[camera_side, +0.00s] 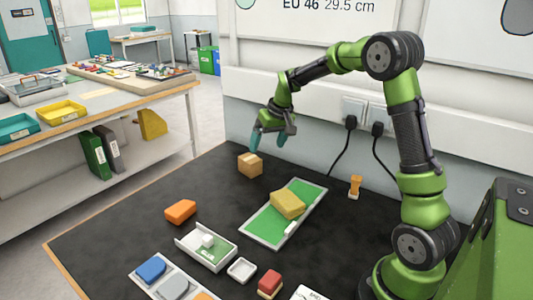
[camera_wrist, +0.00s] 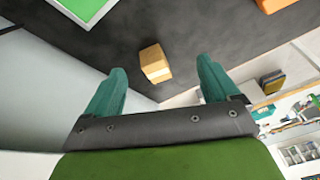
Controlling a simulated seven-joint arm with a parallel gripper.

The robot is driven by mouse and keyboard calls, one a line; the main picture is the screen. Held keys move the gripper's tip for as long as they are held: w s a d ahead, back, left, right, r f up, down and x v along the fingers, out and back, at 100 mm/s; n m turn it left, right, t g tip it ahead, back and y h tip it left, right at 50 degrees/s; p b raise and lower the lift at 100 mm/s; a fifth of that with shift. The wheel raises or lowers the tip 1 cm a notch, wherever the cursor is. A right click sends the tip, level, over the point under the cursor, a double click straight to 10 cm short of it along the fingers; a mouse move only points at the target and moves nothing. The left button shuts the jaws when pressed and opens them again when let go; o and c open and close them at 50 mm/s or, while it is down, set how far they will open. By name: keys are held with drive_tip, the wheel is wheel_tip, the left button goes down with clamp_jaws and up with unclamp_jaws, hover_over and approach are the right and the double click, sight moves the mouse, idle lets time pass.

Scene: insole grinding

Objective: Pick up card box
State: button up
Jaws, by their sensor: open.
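The card box (camera_side: 250,165) is a small brown cardboard cube near the far edge of the black table. My gripper (camera_side: 268,142) is above the table, just above and slightly right of the box in the side view. Its teal fingers are apart with nothing between them. In the wrist view the box (camera_wrist: 155,63) lies beyond the fingertips, between the lines of the two fingers of my gripper (camera_wrist: 160,80). The box and the fingers look apart.
A green tray (camera_side: 262,228) with a yellow block (camera_side: 288,204) lies right of the box. An orange block (camera_side: 181,211), a white open box (camera_side: 190,246) and a small white dish (camera_side: 242,270) are nearer the front. The table around the card box is clear.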

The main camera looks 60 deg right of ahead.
sight(253, 159)
drive_tip(key=w+d+n, duration=0.3)
drive_tip(key=w+d, duration=0.2)
drive_tip(key=shift+t+h, duration=0.3)
drive_tip(key=shift+h, duration=0.1)
drive_tip(key=x, duration=1.1)
drive_tip(key=shift+w+a+x, duration=0.1)
drive_tip(key=shift+a+x, duration=0.05)
drive_tip(key=shift+x, duration=1.35)
drive_tip(key=shift+w+a+x, duration=0.1)
drive_tip(key=shift+w+x, duration=0.05)
drive_tip(key=shift+x, duration=1.3)
drive_tip(key=shift+r, duration=0.1)
drive_tip(key=shift+c, duration=0.4)
drive_tip(key=c, duration=0.9)
